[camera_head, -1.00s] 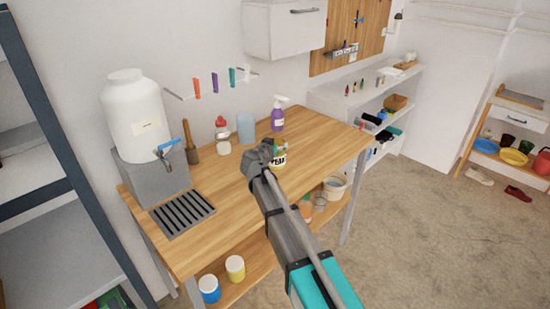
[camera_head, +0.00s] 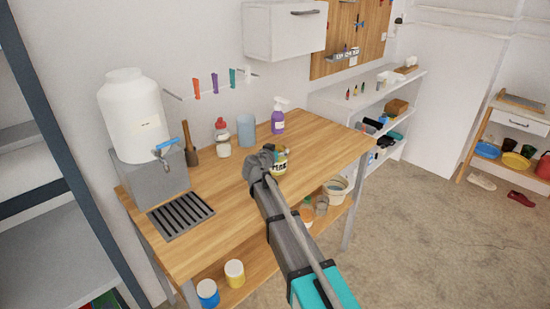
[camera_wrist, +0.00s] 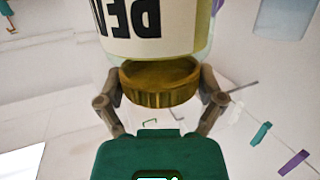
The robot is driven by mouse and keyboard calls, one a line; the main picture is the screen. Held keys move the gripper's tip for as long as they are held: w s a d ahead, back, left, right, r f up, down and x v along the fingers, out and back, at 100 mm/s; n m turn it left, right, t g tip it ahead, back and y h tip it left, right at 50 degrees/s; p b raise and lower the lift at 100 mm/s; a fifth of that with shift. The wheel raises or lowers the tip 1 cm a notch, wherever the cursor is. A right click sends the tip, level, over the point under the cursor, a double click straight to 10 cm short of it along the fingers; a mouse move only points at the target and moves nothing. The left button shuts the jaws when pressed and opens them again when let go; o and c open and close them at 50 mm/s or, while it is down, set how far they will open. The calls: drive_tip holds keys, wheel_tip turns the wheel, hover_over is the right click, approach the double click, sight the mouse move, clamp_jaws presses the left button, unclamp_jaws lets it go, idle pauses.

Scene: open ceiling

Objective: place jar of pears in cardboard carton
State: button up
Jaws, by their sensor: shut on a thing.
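The jar of pears (camera_head: 280,161) has a pale label with dark letters and shows at the end of my arm, over the wooden workbench (camera_head: 310,135). In the wrist view the jar (camera_wrist: 150,30) appears upside down, with its gold lid (camera_wrist: 160,82) toward my gripper (camera_wrist: 160,78). My gripper's fingers are shut on the jar at the lid, one on each side. My gripper (camera_head: 262,164) partly hides the jar in the head view. I cannot tell whether the jar touches the bench. I cannot make out a cardboard carton for certain.
A white dispenser (camera_head: 135,115), a red-capped bottle (camera_head: 222,138), a blue cup (camera_head: 247,124) and a purple spray bottle (camera_head: 278,120) stand along the bench's back. A brown box (camera_head: 396,107) sits on the white shelves (camera_head: 345,105). Floor (camera_head: 430,220) right of the bench is clear.

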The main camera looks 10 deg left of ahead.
drive_tip(key=shift+f+b, duration=0.6)
drive_tip(key=shift+f, duration=0.3)
drive_tip(key=shift+f, duration=0.15)
drive_tip(key=o, duration=1)
drive_tip(key=shift+o, duration=0.2)
drive_tip(key=shift+r, duration=0.2)
drive_tip(key=p+v, duration=0.2)
drive_tip(key=v, duration=1)
drive_tip(key=shift+s, duration=0.1)
